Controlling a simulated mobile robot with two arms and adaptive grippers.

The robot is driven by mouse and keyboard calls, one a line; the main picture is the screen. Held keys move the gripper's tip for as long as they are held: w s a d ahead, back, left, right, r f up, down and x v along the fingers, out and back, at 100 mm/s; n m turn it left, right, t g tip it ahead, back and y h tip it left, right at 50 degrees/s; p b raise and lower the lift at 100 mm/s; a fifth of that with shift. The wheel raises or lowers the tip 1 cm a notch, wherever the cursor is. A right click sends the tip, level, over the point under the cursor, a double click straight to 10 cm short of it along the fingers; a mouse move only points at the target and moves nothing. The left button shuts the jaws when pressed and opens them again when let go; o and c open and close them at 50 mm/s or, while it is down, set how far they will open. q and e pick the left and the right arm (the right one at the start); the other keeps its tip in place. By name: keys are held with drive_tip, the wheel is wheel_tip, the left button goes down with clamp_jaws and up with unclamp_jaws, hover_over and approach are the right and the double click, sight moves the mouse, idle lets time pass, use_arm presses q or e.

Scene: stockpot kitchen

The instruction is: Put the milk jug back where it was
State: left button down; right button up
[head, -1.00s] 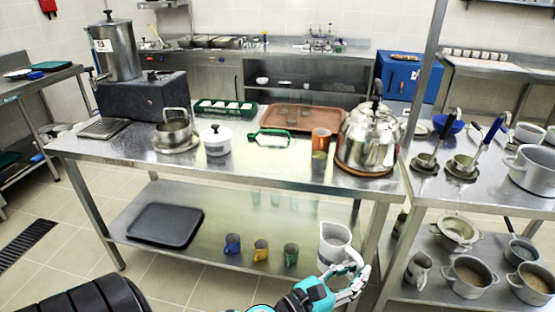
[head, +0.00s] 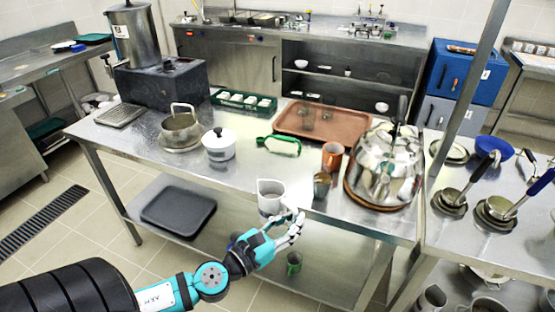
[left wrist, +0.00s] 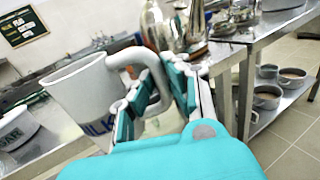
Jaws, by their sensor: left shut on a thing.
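The white milk jug (head: 270,196) is at the front edge of the upper steel table in the head view, roughly upright. My left gripper (head: 293,228) is shut on its handle. The left wrist view shows the jug (left wrist: 85,95) with dark lettering, tilted in that picture, and the fingers (left wrist: 150,98) around the handle. I cannot tell whether its base touches the tabletop. My right gripper is not in view.
On the table (head: 110,143) near the jug stand a white lidded pot (head: 219,149), a dark cup (head: 321,186), a copper mug (head: 332,157) and a large kettle (head: 387,170). A brown tray (head: 345,122) lies behind. A green mug (head: 294,264) stands on the lower shelf.

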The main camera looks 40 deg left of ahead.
sight(284, 192)
use_arm(q)
drive_tip(key=shift+h, duration=0.3)
drive_tip(key=w+a+r, duration=0.1)
drive_tip(key=w+a+r+p, duration=0.1)
drive_tip(key=a, duration=0.1)
drive_tip(key=w+a+r, duration=0.1)
drive_tip(key=a, duration=0.1)
drive_tip(key=shift+w+r, duration=0.2)
drive_tip(key=w+a+f+b, duration=0.1)
drive_tip(key=w, duration=0.3)
drive_tip(key=w+a+f+b, duration=0.1)
drive_tip(key=w+a+f, duration=0.1)
drive_tip(key=w, duration=0.3)
drive_tip(key=w+a+f+b, duration=0.1)
drive_tip(key=w+f, duration=0.1)
drive_tip(key=w, duration=0.3)
drive_tip(key=shift+w+a+f, duration=0.1)
drive_tip(key=shift+w+a, duration=0.15)
drive_tip(key=shift+a, duration=0.15)
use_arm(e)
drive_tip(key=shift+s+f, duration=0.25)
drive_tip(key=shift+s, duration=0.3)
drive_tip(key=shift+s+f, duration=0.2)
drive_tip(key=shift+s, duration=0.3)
